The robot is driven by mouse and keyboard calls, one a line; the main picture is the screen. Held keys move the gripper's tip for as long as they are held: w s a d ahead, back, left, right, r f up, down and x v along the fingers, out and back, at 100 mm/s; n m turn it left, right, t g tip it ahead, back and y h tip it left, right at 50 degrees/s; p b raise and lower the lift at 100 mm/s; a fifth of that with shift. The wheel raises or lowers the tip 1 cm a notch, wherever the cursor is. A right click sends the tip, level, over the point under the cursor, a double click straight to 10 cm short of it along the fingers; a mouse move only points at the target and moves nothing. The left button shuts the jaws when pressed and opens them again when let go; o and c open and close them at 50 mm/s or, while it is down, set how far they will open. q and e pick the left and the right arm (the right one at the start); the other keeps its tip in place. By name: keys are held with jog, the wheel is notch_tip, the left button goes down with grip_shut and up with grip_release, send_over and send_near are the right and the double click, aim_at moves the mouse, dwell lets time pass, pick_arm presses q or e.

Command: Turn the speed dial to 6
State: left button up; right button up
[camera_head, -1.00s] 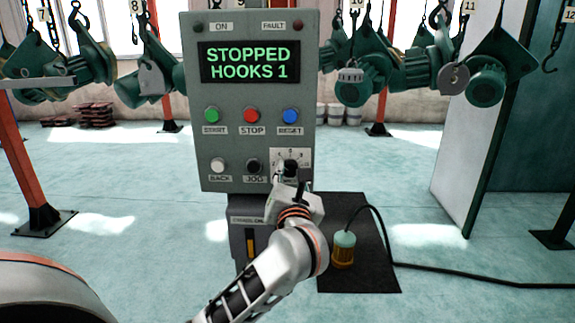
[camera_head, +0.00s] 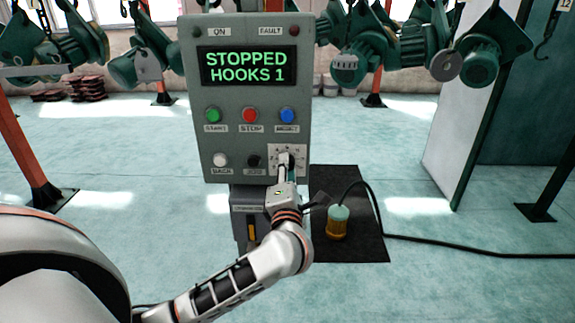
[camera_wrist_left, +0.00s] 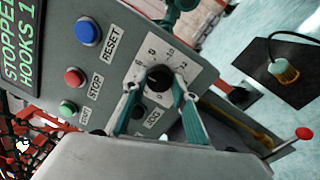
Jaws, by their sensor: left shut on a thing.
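The speed dial is a black knob (camera_wrist_left: 159,76) on a white square plate with numbers around it, at the lower right of the grey control panel (camera_head: 232,133). It also shows in the head view (camera_head: 291,153), partly hidden behind the fingers. My left gripper (camera_head: 287,165) reaches it from below. In the wrist view the two fingers (camera_wrist_left: 157,87) lie on either side of the knob and are shut on it. I cannot tell which number the knob points to. The panel screen (camera_head: 248,66) reads STOPPED, HOOKS 1. My right gripper is not in view.
Green, red and blue buttons and the white BACK and black JOG buttons (camera_head: 254,160) sit close to the dial. A yellow-and-green pendant (camera_head: 337,224) with a black cable stands on a dark mat (camera_head: 365,240). Green hoists hang behind. The floor around is mostly clear.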

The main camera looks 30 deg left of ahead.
pick_arm(q)
jog(key=shift+f+m, duration=0.15)
jog(key=shift+m, duration=0.45)
jog(key=o, duration=1.1)
jog(key=shift+v, duration=6.05)
jog(key=shift+a, duration=0.1)
